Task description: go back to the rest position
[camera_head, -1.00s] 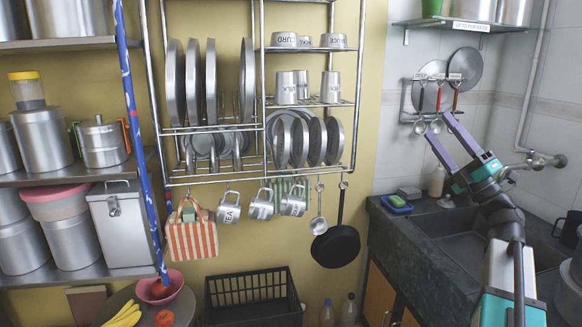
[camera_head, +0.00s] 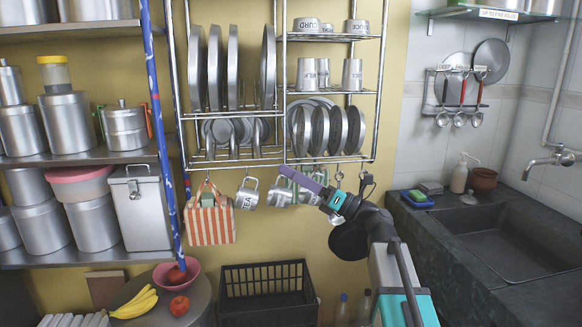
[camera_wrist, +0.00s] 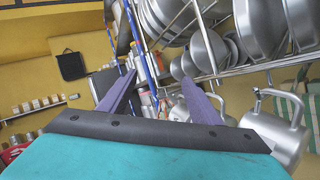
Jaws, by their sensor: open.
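My gripper (camera_head: 302,181) is in front of the hanging mugs under the wire dish rack, its fingers pointing left. In the wrist view my gripper (camera_wrist: 158,82) shows two purple fingers spread apart with nothing between them. A steel mug (camera_wrist: 272,132) hangs just right of the fingers in that view; whether they touch cannot be told. My arm hides part of the black pan (camera_head: 349,240) and the ladle beside it.
The wire rack (camera_head: 283,95) holds steel plates and cups. A mug (camera_head: 248,193) and a striped bag (camera_head: 209,222) hang below it. Steel canisters (camera_head: 66,123) fill the left shelves. A black crate (camera_head: 268,290) stands below. The sink (camera_head: 505,240) is at right.

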